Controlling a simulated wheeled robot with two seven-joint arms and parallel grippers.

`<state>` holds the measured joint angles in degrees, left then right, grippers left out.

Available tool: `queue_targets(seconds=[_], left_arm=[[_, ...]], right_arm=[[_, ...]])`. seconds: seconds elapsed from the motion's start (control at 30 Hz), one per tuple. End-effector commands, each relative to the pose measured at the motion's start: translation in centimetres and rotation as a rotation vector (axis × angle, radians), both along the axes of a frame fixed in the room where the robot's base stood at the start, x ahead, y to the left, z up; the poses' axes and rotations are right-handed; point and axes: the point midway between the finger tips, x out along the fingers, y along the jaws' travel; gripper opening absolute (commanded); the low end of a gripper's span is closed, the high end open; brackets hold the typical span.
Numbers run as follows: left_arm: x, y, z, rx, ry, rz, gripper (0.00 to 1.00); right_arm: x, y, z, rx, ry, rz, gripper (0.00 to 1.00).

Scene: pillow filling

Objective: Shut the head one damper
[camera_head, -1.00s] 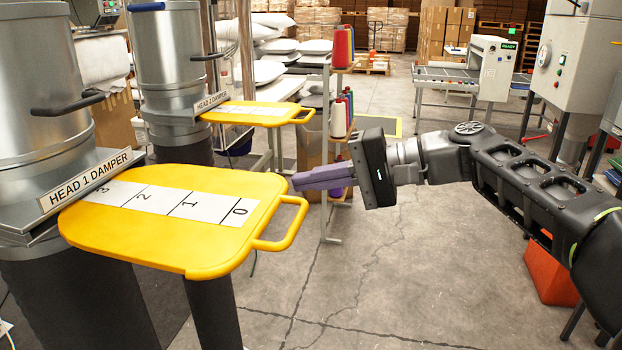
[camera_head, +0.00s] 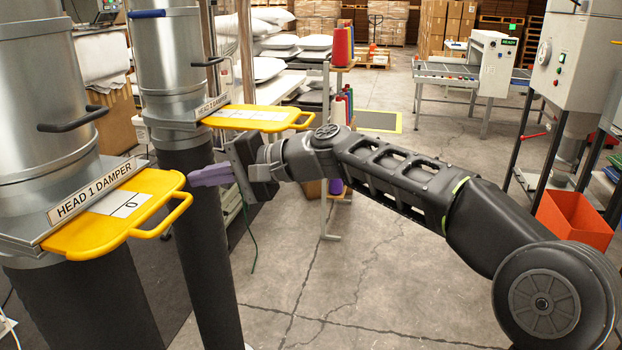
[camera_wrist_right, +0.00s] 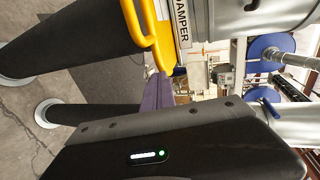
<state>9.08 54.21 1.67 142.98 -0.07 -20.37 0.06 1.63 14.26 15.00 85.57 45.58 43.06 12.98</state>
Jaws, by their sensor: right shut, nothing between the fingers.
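The head 1 damper is a yellow slide plate (camera_head: 150,190) with a loop handle (camera_head: 178,222) on its outer edge. In the right wrist view the yellow handle (camera_wrist_right: 146,38) is near the top. My right gripper (camera_head: 192,178) has purple fingers, shut and empty, pointing left at the plate's outer edge by the handle. I cannot tell whether they touch. The fingers also show in the wrist view (camera_wrist_right: 157,92). My left gripper is out of view.
A second yellow damper plate (camera_head: 262,117) sticks out of another duct behind, close to my right wrist. Dark vertical pipes (camera_head: 195,250) stand below the ducts. A thread rack (camera_head: 342,60) stands behind my arm. The floor (camera_head: 330,290) in front is open.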

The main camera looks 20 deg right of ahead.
Motion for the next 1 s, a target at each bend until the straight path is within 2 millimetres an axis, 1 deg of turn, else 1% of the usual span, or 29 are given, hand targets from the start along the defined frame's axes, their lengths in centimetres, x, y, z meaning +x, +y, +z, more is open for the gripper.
queue_targets(seconds=[0.03,0.1,0.2,0.3,0.5,1.0], left_arm=[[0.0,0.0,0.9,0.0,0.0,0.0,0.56],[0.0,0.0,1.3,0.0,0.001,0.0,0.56],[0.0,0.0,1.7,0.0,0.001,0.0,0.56],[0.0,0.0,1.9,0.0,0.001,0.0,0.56],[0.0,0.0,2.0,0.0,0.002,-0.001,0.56],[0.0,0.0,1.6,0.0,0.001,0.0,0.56]], right_arm=[[0.6,1.2,0.3,0.0,0.002,0.005,0.0],[1.4,2.4,0.3,0.0,0.002,0.004,0.0],[2.2,3.6,0.2,-0.001,0.001,0.002,0.0],[2.7,4.2,0.1,-0.001,0.001,0.001,0.0],[2.9,4.6,0.0,0.001,-0.001,-0.001,0.0],[2.8,4.2,0.0,0.001,-0.002,-0.001,0.0]])
